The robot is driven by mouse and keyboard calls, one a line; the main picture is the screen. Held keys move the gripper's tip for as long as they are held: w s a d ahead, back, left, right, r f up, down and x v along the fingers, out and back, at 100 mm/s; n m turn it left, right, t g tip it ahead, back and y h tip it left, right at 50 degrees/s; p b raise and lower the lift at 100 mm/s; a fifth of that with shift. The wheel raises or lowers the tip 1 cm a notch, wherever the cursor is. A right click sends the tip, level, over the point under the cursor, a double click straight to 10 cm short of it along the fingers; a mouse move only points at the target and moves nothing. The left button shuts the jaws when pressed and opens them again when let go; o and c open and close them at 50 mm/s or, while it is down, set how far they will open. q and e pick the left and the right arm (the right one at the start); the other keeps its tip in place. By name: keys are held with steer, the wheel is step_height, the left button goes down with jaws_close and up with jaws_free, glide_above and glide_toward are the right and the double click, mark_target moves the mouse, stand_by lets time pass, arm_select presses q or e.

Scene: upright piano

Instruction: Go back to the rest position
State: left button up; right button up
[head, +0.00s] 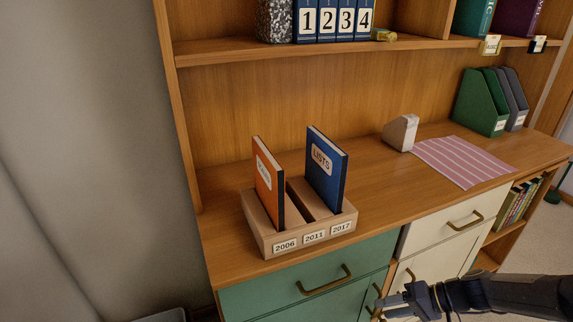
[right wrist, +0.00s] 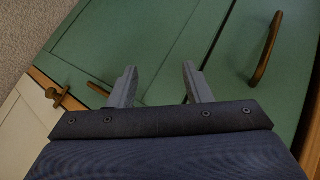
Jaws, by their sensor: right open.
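My right gripper (head: 388,303) is in the lower right of the head view, low in front of the cabinet's drawers and doors. In the right wrist view its two fingers (right wrist: 160,80) stand apart with nothing between them, facing the green cabinet front (right wrist: 100,30). A brass handle (right wrist: 267,50) is to the right of the fingers there, apart from them. My left gripper does not show in either view.
A wooden holder (head: 262,237) on the counter holds an orange book (head: 266,180) and a blue book (head: 325,175). A white block (head: 400,132), a pink striped cloth (head: 465,160) and green file holders (head: 482,100) are further right. Drawer handles (head: 325,280) stick out in front.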

steer(key=s+a+r+t+h, duration=0.2)
steer(key=s+a+r+h, duration=0.1)
steer(key=s+r, duration=0.65)
steer(key=s+a+r+t+h, duration=0.15)
steer(key=s+r+h, duration=0.25)
steer(key=s+r, duration=0.5)
step_height(320, 180, up, 19)
steer(key=s+p, duration=0.1)
steer(key=p, duration=1.9)
steer(key=shift+s+a, duration=0.15)
steer(key=shift+a, duration=0.1)
steer(key=shift+g, duration=0.25)
